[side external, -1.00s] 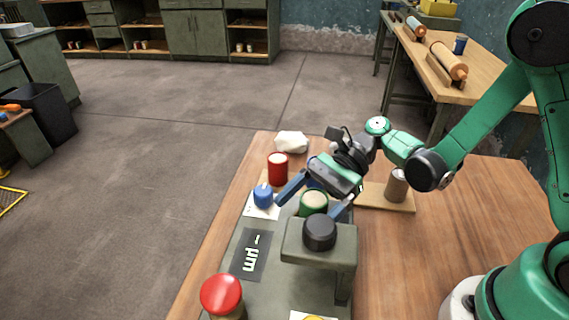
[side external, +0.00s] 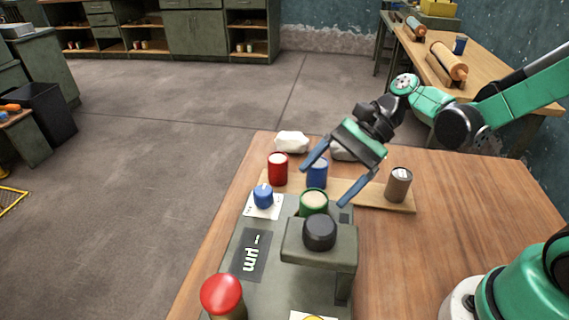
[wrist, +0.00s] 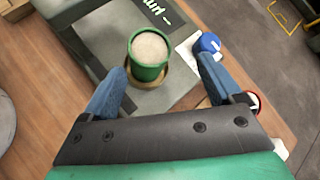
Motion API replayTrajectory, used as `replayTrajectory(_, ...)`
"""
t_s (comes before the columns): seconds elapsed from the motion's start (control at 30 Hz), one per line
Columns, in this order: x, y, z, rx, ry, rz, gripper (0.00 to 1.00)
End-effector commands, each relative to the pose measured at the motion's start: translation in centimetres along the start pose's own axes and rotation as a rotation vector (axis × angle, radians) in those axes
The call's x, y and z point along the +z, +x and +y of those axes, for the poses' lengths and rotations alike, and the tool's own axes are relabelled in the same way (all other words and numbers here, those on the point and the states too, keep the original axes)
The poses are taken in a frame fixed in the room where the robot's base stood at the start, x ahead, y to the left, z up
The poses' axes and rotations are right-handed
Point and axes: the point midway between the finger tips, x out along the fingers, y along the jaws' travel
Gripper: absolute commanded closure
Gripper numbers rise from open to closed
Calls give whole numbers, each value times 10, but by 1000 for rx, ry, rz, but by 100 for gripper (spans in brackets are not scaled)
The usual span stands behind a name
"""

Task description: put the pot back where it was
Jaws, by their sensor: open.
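A green pot (side external: 313,201) with a pale top stands upright on the grey-green machine, beside its raised black knob. In the wrist view the green pot (wrist: 148,58) sits on a tan round base, ahead of and between the fingertips. My gripper (side external: 325,186) is open and empty above and behind the pot, apart from it. Its blue fingers also show in the wrist view (wrist: 163,68). A red pot (side external: 278,169), a blue pot (side external: 317,174) and a brown-grey pot (side external: 398,185) stand along a wooden board (side external: 370,196).
White lumps (side external: 291,142) lie behind the board. Bare tabletop lies at the right.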

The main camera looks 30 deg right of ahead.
Motion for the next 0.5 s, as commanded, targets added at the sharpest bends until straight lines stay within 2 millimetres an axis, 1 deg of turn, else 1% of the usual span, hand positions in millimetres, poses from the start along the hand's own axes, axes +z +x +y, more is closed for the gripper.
replayTrajectory(0.03, 2, -2, 2, -1, -82, 74, 14)
replayTrajectory(0.07, 1, -4, 3, 0, -140, 127, 14)
replayTrajectory(0.17, -2, -15, 7, 25, -386, 330, 14)
replayTrajectory(0.3, -9, -37, 16, 132, -786, 619, 14)
replayTrajectory(0.4, -11, -53, 20, 234, -1040, 785, 14)
replayTrajectory(0.5, -12, -65, 22, 327, -1231, 901, 14)
